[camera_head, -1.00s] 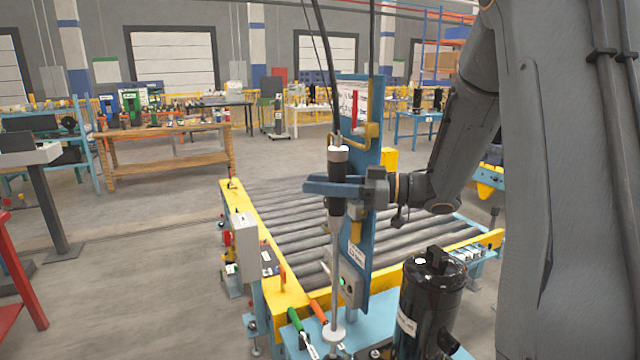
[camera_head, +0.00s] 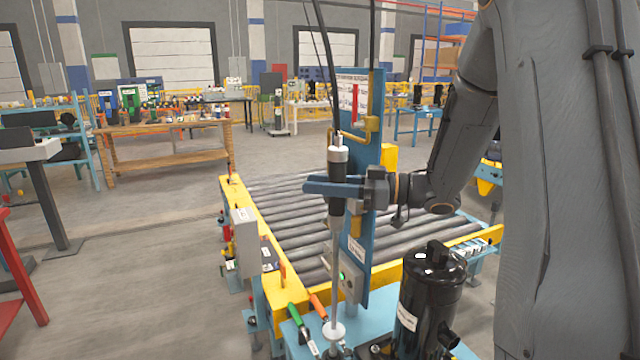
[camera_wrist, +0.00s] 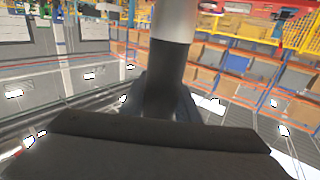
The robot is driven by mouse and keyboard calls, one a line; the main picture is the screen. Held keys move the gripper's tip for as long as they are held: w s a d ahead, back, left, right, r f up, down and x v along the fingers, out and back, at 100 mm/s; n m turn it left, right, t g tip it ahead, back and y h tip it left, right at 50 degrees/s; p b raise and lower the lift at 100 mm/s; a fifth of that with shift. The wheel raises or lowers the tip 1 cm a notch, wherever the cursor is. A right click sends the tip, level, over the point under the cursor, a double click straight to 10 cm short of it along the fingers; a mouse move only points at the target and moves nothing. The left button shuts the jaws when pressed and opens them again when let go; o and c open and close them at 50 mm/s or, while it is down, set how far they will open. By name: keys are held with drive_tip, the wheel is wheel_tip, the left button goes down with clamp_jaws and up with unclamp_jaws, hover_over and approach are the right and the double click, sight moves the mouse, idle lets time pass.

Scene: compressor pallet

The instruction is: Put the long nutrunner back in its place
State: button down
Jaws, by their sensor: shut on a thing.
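The long nutrunner (camera_head: 337,195) stands upright, with a silver top, a black grip and a long thin shaft ending in a pale round foot. My gripper (camera_head: 335,187) is shut around its black grip. In the wrist view the nutrunner's dark body and silver collar (camera_wrist: 174,22) rise between the jaws of my gripper (camera_wrist: 165,105). A blue post (camera_head: 366,120) with yellow brackets (camera_head: 371,124) and a white sheet stands close behind the tool. The foot end is low, above or at the blue bench top; I cannot tell if it touches.
A black compressor (camera_head: 431,300) stands close to the right of the shaft. Green-handled (camera_head: 299,318) and orange-handled (camera_head: 318,306) tools lie at the left of the shaft's foot. A roller conveyor (camera_head: 300,215) with yellow rails is behind. Cables hang above the tool.

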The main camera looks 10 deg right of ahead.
wheel_tip(320, 180, down, 10)
drive_tip(key=b, duration=0.4)
idle(5.8)
drive_tip(key=c, duration=1.3)
unclamp_jaws()
drive_tip(key=shift+o, duration=0.2)
drive_tip(key=b+v, duration=0.2)
drive_tip(key=v, duration=0.6)
